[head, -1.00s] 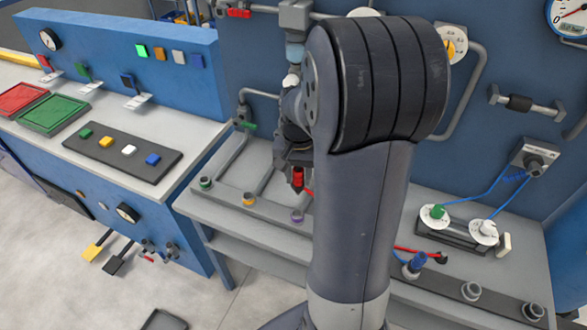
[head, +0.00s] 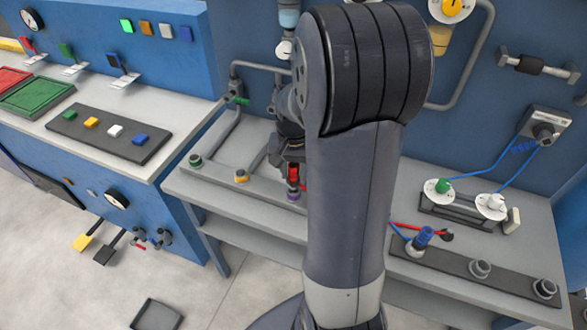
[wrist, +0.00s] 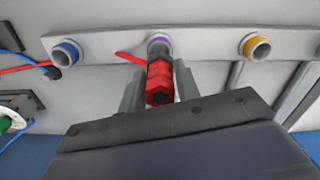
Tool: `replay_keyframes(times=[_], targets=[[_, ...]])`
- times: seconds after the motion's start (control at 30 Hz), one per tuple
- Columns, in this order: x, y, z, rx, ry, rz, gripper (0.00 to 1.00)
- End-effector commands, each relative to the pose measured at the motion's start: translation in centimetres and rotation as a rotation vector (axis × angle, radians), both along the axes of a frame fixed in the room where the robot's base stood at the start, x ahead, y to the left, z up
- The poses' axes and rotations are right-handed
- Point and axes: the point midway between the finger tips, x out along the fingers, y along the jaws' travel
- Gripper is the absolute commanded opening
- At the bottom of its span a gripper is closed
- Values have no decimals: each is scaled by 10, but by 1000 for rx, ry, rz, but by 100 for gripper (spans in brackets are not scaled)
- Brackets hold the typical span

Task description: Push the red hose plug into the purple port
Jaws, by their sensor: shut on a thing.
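My gripper (wrist: 159,78) is shut on the red hose plug (wrist: 160,88) in the wrist view. The plug's dark front end points at the purple port (wrist: 160,40) and meets or overlaps its ring. I cannot tell how far it is inside. In the head view the red plug (head: 293,173) is upright, right above the purple port (head: 293,196), with little or no visible gap. My arm hides part of the gripper (head: 292,163) there. A red hose (wrist: 130,57) leads off from the plug to the left in the wrist view.
A yellow-ringed port (wrist: 257,47) and a blue-ringed port (wrist: 65,53) flank the purple one on the same rail. A green port (head: 196,160) is at the rail's left end. A blue plug (head: 423,236) and a red hose (head: 405,226) lie right of my arm.

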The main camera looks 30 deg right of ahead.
Motion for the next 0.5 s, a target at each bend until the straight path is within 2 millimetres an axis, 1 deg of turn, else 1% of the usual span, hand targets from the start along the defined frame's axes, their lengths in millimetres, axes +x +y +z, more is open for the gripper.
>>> replay_keyframes(times=[0.3,0.5], targets=[[0,0,0,0,0,0,0],[0,0,-3,0,0,0,0]])
